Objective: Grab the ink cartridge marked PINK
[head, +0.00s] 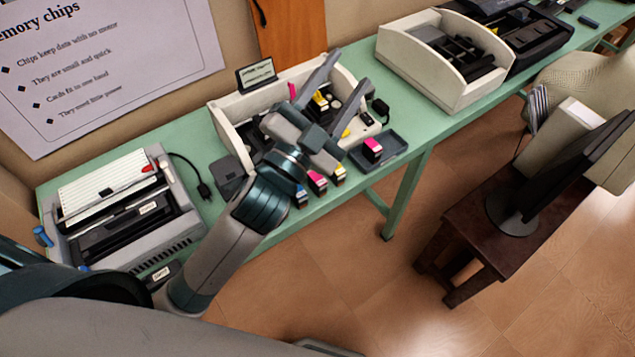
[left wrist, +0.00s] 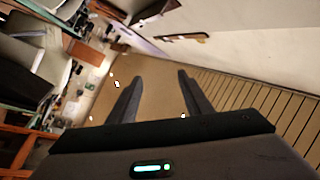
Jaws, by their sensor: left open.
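A pink-topped cartridge (head: 317,181) stands at the table's front edge, between a blue one (head: 300,197) and a yellow one (head: 339,172). Another pink-topped cartridge (head: 373,148) stands in a dark shallow tray (head: 392,145) to their right. A pink piece (head: 292,90) shows inside the open white printer (head: 230,130). I cannot read any cartridge marking. My left gripper (head: 347,68) is open, above the printer, its fingers pointing up and right. The left wrist view shows its spread fingers (left wrist: 160,76) with nothing between them. My right gripper is not in view.
A grey binding machine (head: 125,205) stands on the green table at left. A second white open-topped case (head: 410,60) stands to the right, with clear tabletop before it. A small sign (head: 255,75) rises behind the printer. A monitor on a dark stool (head: 470,225) stands at right.

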